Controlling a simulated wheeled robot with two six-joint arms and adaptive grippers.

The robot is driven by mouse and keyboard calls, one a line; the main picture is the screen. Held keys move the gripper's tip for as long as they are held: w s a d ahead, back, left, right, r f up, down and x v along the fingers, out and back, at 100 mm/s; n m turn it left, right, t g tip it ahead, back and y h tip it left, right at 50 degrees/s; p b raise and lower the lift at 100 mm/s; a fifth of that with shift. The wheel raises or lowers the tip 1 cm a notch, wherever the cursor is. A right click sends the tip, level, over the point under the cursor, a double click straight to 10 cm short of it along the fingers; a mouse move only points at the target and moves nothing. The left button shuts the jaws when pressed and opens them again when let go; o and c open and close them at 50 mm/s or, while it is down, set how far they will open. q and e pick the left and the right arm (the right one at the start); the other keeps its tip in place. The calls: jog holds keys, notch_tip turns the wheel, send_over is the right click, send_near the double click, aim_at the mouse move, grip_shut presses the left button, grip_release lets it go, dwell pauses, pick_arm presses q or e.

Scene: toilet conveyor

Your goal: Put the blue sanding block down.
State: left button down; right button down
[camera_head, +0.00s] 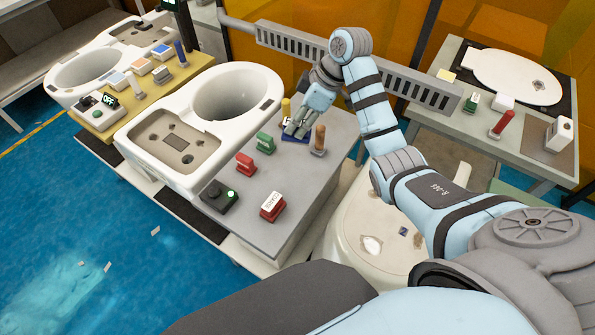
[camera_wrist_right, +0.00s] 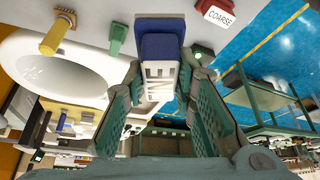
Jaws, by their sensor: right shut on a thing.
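The blue sanding block (camera_head: 295,139) is low at the grey bench top (camera_head: 297,185), near its back edge; I cannot tell whether it touches the surface. My right gripper (camera_head: 301,122) comes down over it and is shut on it. In the right wrist view the block (camera_wrist_right: 161,47) sits between the two fingers (camera_wrist_right: 160,88), with a white lettered label facing the camera. My left gripper is not in view.
Close by stand a wooden-handled tool (camera_head: 320,137), a yellow-handled tool (camera_head: 286,107), a green block (camera_head: 265,143) and a red block (camera_head: 246,163). A COARSE block (camera_head: 273,206) and a green-lit control box (camera_head: 221,197) are nearer. A white toilet bowl (camera_head: 190,150) borders the bench. The middle of the bench is clear.

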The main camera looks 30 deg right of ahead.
notch_tip(320, 180, down, 18)
jog(key=shift+s+a+f+b, duration=0.1)
jog(key=shift+f+b, duration=0.1)
jog(key=shift+b, duration=0.6)
jog(key=c, duration=1.3)
grip_release()
jog(key=shift+r, duration=0.15)
jog(key=p+v, duration=0.1)
jog(key=v, duration=1.1)
